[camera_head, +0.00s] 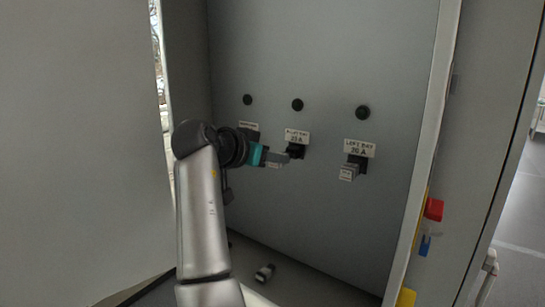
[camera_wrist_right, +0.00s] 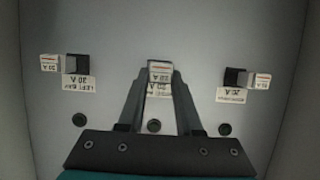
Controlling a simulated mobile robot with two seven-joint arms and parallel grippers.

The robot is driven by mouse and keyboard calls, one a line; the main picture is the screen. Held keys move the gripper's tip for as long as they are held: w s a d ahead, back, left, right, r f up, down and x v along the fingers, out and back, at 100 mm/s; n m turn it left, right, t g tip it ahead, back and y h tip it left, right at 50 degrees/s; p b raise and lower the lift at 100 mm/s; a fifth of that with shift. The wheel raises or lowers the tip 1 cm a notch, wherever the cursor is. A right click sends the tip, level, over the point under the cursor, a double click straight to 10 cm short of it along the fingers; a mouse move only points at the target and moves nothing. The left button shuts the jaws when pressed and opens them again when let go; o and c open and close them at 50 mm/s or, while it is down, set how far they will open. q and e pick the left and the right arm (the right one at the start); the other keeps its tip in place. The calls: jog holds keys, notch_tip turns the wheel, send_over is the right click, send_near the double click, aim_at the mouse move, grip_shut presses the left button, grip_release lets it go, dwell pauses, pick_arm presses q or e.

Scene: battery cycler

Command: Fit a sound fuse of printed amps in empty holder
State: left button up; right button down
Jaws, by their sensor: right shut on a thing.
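A grey panel carries three black fuse holders with white labels. The middle holder (camera_head: 296,151) is under a label (camera_head: 297,136) with small, unclear print. My right gripper (camera_head: 284,157) is in front of it, shut on a pale fuse (camera_wrist_right: 160,71) between its fingertips. Whether this fuse is seated in the middle holder I cannot tell. The holder labelled LEFT BAY (camera_head: 357,162) has a pale fuse (camera_head: 347,172) in it. In the right wrist view, the third holder (camera_wrist_right: 235,77) also has a fuse (camera_wrist_right: 259,81). My left gripper is not in view.
Black round knobs (camera_head: 297,105) sit above the holders. A small dark-and-pale object (camera_head: 264,272) lies on the cabinet floor. The cabinet's right edge (camera_head: 424,160) and the grey left door (camera_head: 80,150) flank the panel. A red part (camera_head: 433,208) sits at right.

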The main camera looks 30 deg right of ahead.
jog(key=shift+w+d, duration=0.25)
jog(key=shift+d, duration=0.3)
dwell(0.5)
jog(key=shift+p, duration=0.4)
jog(key=shift+w+d, duration=0.3)
jog(key=shift+d, duration=0.4)
dwell(0.8)
jog(key=c, duration=0.5)
grip_release()
jog(key=shift+a, duration=0.1)
jog(key=b+v, duration=0.3)
jog(key=v, duration=1.2)
jog(key=shift+s, duration=0.15)
jog(key=shift+a, duration=0.1)
